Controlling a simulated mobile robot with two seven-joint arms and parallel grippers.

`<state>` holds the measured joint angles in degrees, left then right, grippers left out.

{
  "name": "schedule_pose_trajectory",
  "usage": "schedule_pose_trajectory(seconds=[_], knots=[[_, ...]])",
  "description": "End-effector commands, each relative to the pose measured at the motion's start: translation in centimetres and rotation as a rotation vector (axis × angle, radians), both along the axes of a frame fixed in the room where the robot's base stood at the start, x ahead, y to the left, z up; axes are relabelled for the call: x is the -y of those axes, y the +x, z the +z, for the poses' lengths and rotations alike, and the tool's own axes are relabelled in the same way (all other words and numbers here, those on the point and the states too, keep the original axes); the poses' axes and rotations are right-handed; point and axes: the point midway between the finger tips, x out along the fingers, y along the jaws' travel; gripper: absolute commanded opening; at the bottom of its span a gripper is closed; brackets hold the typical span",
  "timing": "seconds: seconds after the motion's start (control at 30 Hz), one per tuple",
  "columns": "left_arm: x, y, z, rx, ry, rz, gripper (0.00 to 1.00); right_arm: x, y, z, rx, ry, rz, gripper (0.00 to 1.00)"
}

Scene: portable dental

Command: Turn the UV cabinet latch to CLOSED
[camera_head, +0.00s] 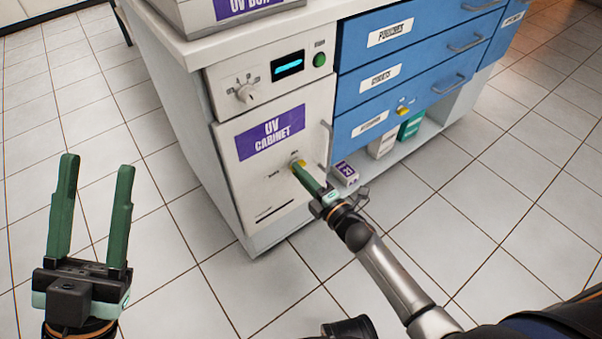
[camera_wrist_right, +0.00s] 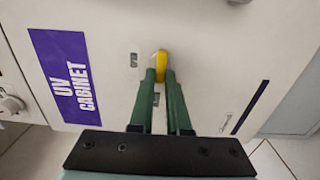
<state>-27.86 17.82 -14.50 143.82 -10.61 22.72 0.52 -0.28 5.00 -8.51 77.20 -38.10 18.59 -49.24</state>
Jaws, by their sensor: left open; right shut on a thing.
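The UV cabinet (camera_head: 230,150) has a white door with a purple "UV CABINET" label. Its yellow latch (camera_head: 299,163) is on the door below the label, mostly hidden behind my right gripper in the head view. In the right wrist view the latch (camera_wrist_right: 160,66) shows as a yellow knob between the fingertips. My right gripper (camera_head: 303,172) is shut on the latch. My left gripper (camera_head: 97,180) is open and empty, over the floor left of the cabinet.
Above the door are a dial (camera_head: 246,92), a lit display (camera_head: 287,65) and a green button (camera_head: 319,60). The door handle (camera_head: 327,143) is just right of the latch. Blue drawers (camera_head: 400,60) stand to the right, with boxes (camera_head: 345,173) on the low shelf. The tiled floor in front is clear.

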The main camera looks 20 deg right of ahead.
Motion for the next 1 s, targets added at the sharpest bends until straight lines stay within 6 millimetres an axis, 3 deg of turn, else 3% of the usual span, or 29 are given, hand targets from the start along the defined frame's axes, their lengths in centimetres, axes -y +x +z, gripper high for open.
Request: schedule_pose_trajectory(seconds=[0.03, 0.3, 0.63, 0.77, 1.0], knots=[[0.0, 0.0, 0.0, 0.0, -0.001, 0.001, 0.5, 0.0, 0.0, -0.1, -0.001, -0.004, 0.0, 0.17], [0.0, 0.0, 0.0, 0.0, -0.001, 0.0, 0.5, 0.0, 0.0, 0.0, 0.0, -0.002, 0.0, 0.45], [0.0, 0.0, 0.3, -0.001, -0.003, 0.0, 0.5, 0.2, -0.6, 0.0, -0.003, -0.001, 0.0, 0.45], [-0.1, 0.0, 1.1, -0.001, -0.009, -0.002, 0.5, 0.9, -2.4, 0.1, -0.004, 0.0, -0.001, 0.45], [-0.3, -0.1, 2.7, 0.006, -0.013, -0.001, 0.5, 2.7, -7.3, 0.2, -0.005, -0.001, -0.001, 0.45]])
